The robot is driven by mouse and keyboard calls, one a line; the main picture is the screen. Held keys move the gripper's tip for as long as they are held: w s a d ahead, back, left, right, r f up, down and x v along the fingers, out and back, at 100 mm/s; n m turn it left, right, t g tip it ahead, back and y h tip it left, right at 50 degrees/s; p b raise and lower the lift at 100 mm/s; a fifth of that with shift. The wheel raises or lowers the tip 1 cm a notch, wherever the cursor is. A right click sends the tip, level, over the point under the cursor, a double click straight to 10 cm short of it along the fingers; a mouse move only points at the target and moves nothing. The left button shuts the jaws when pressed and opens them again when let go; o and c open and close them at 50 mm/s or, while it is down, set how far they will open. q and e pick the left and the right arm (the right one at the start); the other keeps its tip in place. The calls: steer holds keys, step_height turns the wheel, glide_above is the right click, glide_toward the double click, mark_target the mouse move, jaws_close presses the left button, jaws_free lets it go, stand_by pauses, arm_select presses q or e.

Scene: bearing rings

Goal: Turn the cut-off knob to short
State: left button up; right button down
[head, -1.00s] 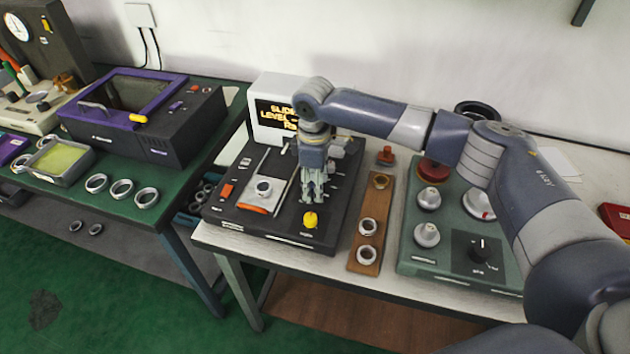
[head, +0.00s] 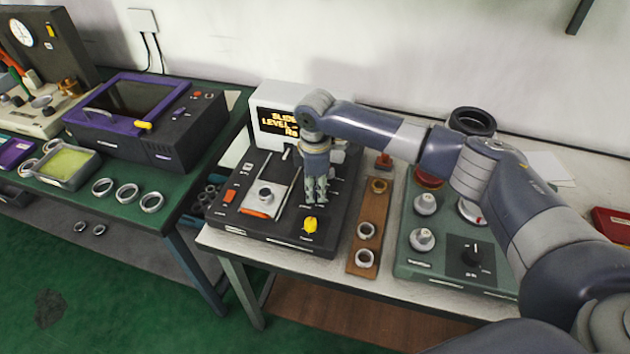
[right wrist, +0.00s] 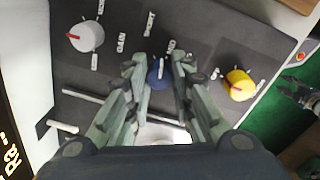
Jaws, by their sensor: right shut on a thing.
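My right gripper (head: 316,198) points down at the right part of a black control panel (head: 275,238), just behind a yellow knob (head: 310,225). In the right wrist view, my right gripper (right wrist: 158,75) is shut on a blue knob (right wrist: 158,72) with a pale pointer mark. White labels stand around it, and one appears to read SHORT. The yellow knob (right wrist: 238,85) and a white knob with a red mark (right wrist: 84,37) are to either side, clear of the fingers. A grey jointed part that looks like my left gripper (right wrist: 300,96) shows at the right edge, too small to read.
A lit display (head: 283,122) stands behind the panel. A slider plate (head: 268,197) lies left of my gripper. To the right are a wooden strip (head: 363,243) with rings and a green panel (head: 420,270) with several knobs.

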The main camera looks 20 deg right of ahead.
steer(key=n+p, duration=0.1)
steer(key=n, duration=0.1)
steer(key=shift+r+n+p, duration=0.1)
steer(key=shift+n+p, duration=0.8)
steer(key=shift+n, duration=0.9)
steer(key=c, duration=1.4)
jaws_free()
steer(key=shift+o, duration=0.2)
